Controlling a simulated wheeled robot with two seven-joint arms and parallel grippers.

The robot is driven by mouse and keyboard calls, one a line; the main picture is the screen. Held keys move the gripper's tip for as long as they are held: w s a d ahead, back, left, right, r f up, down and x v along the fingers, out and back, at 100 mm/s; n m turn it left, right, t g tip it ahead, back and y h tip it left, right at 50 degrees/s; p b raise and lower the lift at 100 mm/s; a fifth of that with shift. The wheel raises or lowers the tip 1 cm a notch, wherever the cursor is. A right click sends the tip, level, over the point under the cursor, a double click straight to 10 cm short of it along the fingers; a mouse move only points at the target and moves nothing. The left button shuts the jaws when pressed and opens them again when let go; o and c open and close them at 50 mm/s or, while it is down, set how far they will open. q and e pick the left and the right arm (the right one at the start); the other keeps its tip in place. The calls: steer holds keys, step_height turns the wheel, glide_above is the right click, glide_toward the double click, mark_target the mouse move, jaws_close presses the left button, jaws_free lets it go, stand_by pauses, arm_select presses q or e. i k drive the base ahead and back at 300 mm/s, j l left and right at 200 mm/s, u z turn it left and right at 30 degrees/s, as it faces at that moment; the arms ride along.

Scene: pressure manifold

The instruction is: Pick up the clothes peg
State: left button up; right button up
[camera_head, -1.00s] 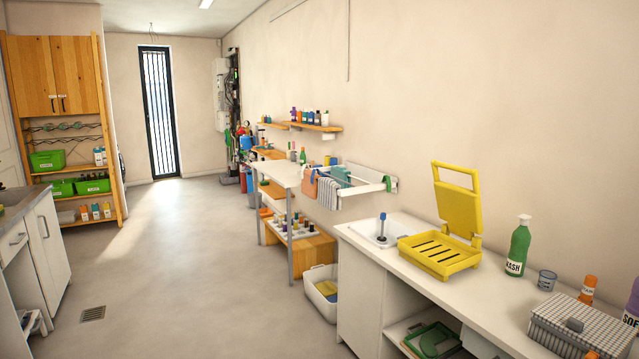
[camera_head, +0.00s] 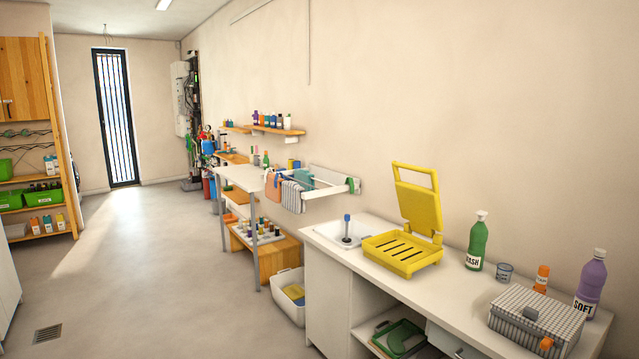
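I cannot make out a clothes peg for certain in this view. A wall drying rack (camera_head: 325,190) holds hanging cloths, among them an orange cloth (camera_head: 273,186) and a striped cloth (camera_head: 292,196). A small green thing (camera_head: 350,184) sits at the rack's right end, too small to identify. A grey patterned box with a lid (camera_head: 536,318) stands on the white counter (camera_head: 455,296), and its inside is hidden. Neither of my grippers shows.
The counter also bears a yellow open-lidded case (camera_head: 402,254), a green bottle (camera_head: 477,243), a glass (camera_head: 504,272) and a purple bottle (camera_head: 590,284). A white bin (camera_head: 288,297) stands on the floor by the counter. The floor (camera_head: 150,270) to the left is clear.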

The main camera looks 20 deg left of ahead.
mark_target(279, 180)
steer(key=i+j+u, duration=0.95)
steer(key=i+u, duration=0.15)
steer(key=i, duration=0.2)
steer(key=i+j+u, duration=0.1)
steer(key=i+u, duration=0.25)
steer(key=i+z, duration=0.2)
steer(key=i, duration=0.25)
steer(key=i+j+z, duration=0.2)
steer(key=i, duration=0.25)
steer(key=i+j+z, duration=0.2)
steer(key=i, duration=0.25)
steer(key=i+j+z, duration=0.2)
steer(key=i, duration=0.2)
steer(key=j, duration=0.1)
